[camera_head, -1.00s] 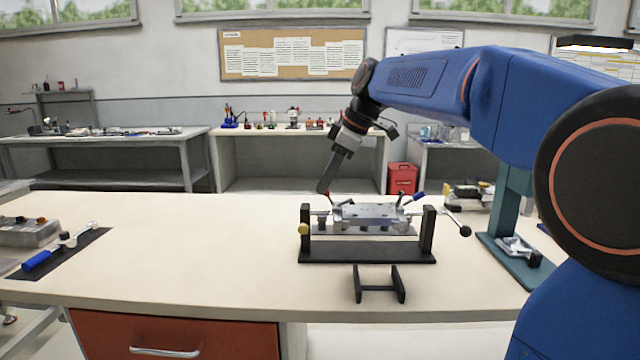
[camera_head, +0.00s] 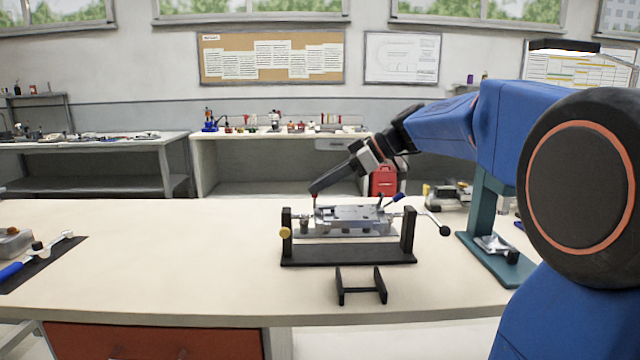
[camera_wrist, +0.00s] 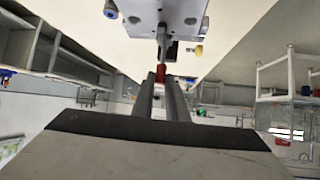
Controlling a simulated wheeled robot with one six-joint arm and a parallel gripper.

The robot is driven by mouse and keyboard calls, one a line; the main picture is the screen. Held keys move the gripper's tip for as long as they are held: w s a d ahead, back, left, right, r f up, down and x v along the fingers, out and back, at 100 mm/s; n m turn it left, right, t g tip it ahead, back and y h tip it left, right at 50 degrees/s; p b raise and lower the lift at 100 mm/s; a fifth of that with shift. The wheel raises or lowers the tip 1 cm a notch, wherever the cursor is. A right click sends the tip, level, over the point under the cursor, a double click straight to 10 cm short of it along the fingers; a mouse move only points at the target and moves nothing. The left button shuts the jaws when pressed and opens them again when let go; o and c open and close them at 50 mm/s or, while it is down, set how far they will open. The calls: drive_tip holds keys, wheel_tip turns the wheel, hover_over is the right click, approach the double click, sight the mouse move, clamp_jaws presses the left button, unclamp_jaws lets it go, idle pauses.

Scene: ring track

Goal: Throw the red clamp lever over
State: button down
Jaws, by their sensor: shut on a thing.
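The metal clamping fixture (camera_head: 350,216) sits between two dark uprights on a black stand on the bench. My gripper (camera_head: 314,192) reaches down to its left end. It is shut on the red clamp lever (camera_wrist: 161,71), whose red grip shows between my two fingers (camera_wrist: 163,92) in the wrist view. Most of the red grip is hidden by the fingers in the head view. A second lever with a blue grip (camera_head: 398,197) tilts up to the right at the fixture's right end. The fixture's plate (camera_wrist: 160,14) also shows at the top of the wrist view.
A yellow knob (camera_head: 285,232) is on the left upright. A crank with a black ball (camera_head: 444,231) sticks out right. A small black cradle (camera_head: 360,288) stands in front. A green press stand (camera_head: 488,240) is at right.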

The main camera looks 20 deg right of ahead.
idle(0.3)
drive_tip(key=c, duration=1.7)
unclamp_jaws()
drive_tip(key=shift+c, duration=0.2)
drive_tip(key=v, duration=1.7)
drive_tip(key=shift+d, duration=0.25)
drive_tip(key=shift+s, duration=0.1)
